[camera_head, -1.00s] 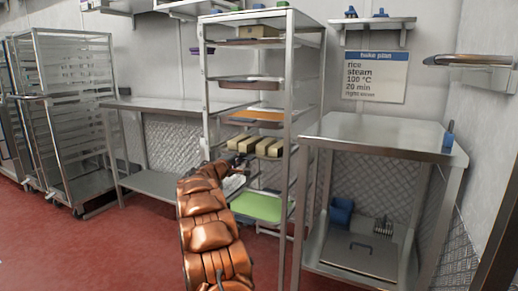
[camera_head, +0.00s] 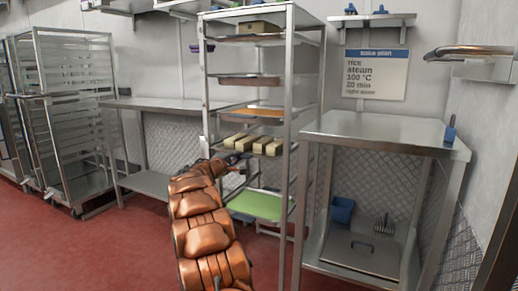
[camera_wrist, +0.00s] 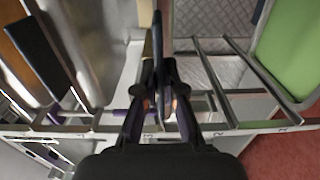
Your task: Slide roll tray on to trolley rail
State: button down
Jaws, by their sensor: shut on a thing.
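The roll tray, with several pale rolls (camera_head: 252,145) in a row on it, is at mid-height in the metal trolley (camera_head: 290,130), below an orange-filled tray (camera_head: 258,114) and above a green tray (camera_head: 257,205). My gripper (camera_head: 230,166) is at the trolley's front left, just below the rolls, and is partly hidden by my arm. In the wrist view my gripper (camera_wrist: 159,85) is shut on a thin dark edge, which looks like the roll tray (camera_wrist: 157,38) seen edge-on. Whether the tray rests on its rails (camera_wrist: 215,80) cannot be told.
A steel table (camera_head: 385,130) stands close to the trolley's right, with a blue container (camera_head: 342,210) on its lower shelf. Another steel table (camera_head: 165,106) is behind at the left, and a rack (camera_head: 75,110) stands further left. The red floor (camera_head: 90,250) at the front left is clear.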

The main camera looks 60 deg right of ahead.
jog(key=a+b, duration=0.3)
jog(key=a, duration=0.3)
jog(key=shift+a+b, duration=0.2)
jog(key=shift+b, duration=0.15)
jog(key=shift+s, duration=0.1)
dwell(0.4)
jog(key=c, duration=0.7)
grip_release()
jog(key=shift+s+a+b, duration=0.2)
jog(key=shift+a+b, duration=1.25)
jog(key=shift+a, duration=2.05)
